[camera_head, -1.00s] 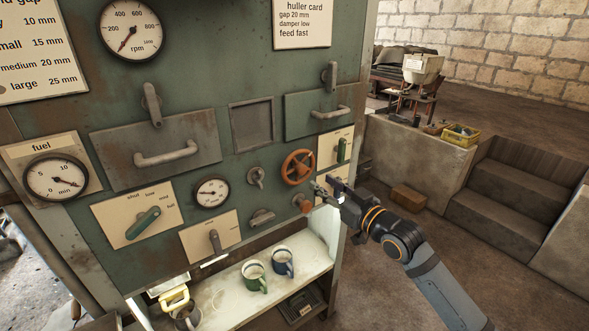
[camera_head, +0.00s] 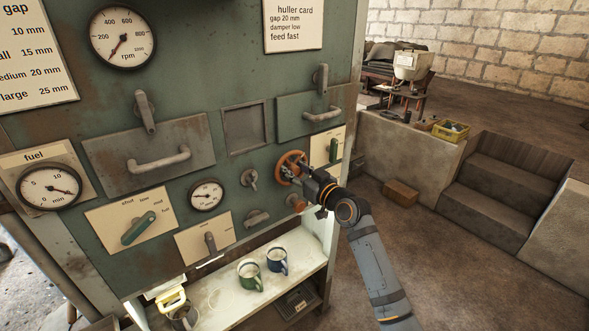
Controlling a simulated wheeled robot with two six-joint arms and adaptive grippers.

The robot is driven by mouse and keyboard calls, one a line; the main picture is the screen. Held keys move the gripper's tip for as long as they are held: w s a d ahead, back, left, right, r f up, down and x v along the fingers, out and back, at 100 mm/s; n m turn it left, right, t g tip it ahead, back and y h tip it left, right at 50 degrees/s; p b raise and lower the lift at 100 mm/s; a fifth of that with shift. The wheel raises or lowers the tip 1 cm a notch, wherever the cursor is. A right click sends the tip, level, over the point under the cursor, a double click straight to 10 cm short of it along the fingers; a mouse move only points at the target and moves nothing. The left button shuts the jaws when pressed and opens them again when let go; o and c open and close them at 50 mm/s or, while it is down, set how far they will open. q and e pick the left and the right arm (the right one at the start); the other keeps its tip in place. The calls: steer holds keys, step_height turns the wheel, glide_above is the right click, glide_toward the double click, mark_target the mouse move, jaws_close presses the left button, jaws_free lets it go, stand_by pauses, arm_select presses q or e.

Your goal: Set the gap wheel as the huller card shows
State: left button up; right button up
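The huller card (camera_head: 294,25) at the top of the green panel reads gap 20 mm, damper low, feed fast. The orange spoked handwheel (camera_head: 284,160), the only wheel on the panel, is at the right of the panel. My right gripper (camera_head: 306,176) is at the wheel's right side and hides part of its rim. Its fingertips are too small and overlapped to tell whether they grip the rim. A small round gauge (camera_head: 207,195) is left of the wheel; its numbers are too small to read. My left gripper is not in view.
An orange knob (camera_head: 296,203) sits just below the wheel, close to my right gripper. A lever plate (camera_head: 340,138) is to its right. A grey knob (camera_head: 249,178) is to its left. Green (camera_head: 250,276) and blue (camera_head: 277,260) mugs stand on the shelf below.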

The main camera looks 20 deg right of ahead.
steer(key=shift+c, duration=0.4)
jaws_close()
steer(key=shift+m, duration=0.3)
steer(key=m+p, duration=0.2)
steer(key=m, duration=0.3)
steer(key=shift+f+m+p, duration=0.1)
steer(key=shift+m+p, duration=0.6)
steer(key=shift+m, duration=0.8)
